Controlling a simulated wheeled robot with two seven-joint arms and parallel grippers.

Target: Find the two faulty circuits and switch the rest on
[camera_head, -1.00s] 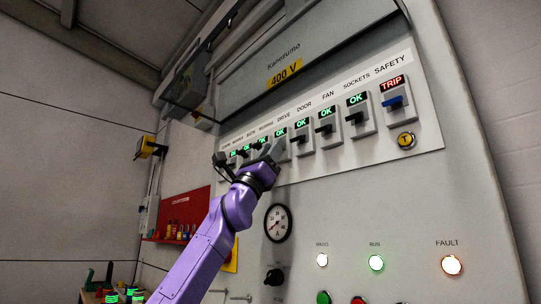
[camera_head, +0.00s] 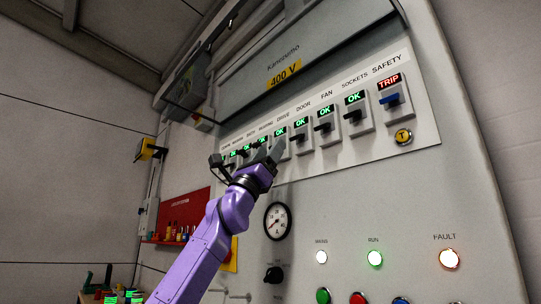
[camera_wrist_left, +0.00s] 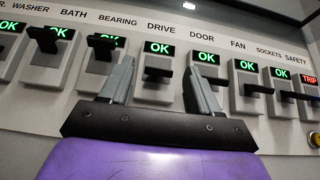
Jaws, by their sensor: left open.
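A row of labelled breakers with black levers runs along a white strip. DOOR (camera_head: 302,133), FAN (camera_head: 325,125), SOCKETS (camera_head: 356,113), DRIVE (camera_wrist_left: 150,92), BATH (camera_wrist_left: 50,68) and BEARING show green displays reading OK where legible. SAFETY (camera_head: 392,97) has a blue lever and a red TRIP display. My left gripper (camera_head: 270,151) is open and empty in front of the panel. In the left wrist view its fingers (camera_wrist_left: 162,85) stand either side of the DRIVE breaker's lower part; contact cannot be told. The leftmost breakers are partly hidden or tiny. My right gripper is out of view.
A yellow round T button (camera_head: 403,136) sits below SAFETY. The MAINS lamp (camera_head: 321,257), green RUN lamp (camera_head: 375,258) and FAULT lamp (camera_head: 449,258) are lit lower down. A dial gauge (camera_head: 278,221) and rotary knob (camera_head: 273,275) are below the row. A hood (camera_head: 300,65) overhangs it.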

